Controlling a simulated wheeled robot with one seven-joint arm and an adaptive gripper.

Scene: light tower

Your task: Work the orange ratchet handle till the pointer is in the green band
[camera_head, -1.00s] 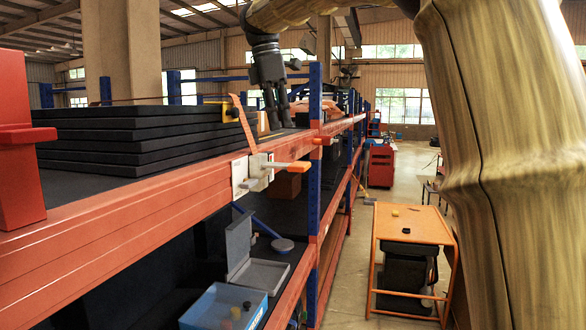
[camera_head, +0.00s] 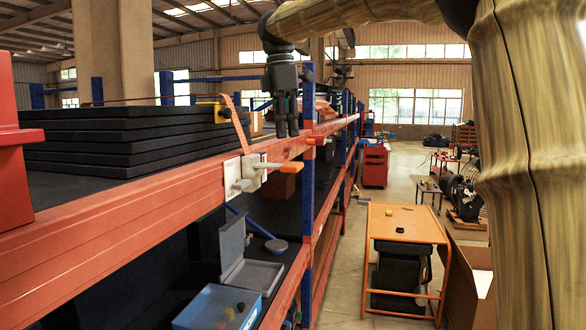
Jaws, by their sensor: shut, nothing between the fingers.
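An orange ratchet handle (camera_head: 292,167) sticks out to the right from a pale ratchet body (camera_head: 248,176) on the front of the orange shelf beam (camera_head: 130,215). An orange strap (camera_head: 236,125) rises behind the body, beside a stack of dark sheets (camera_head: 100,135). My gripper (camera_head: 287,132) is shut and empty. In the picture it is above the handle, pointing down, and looks apart from it. A second orange grip-like part (camera_head: 318,141) lies further along the beam. I cannot make out the pointer or the green band.
A blue upright (camera_head: 307,190) stands close behind the gripper. On the lower shelf are an open grey case (camera_head: 250,272) and a blue box (camera_head: 215,308). An orange table (camera_head: 405,225) and a cardboard box (camera_head: 468,275) stand right of the aisle.

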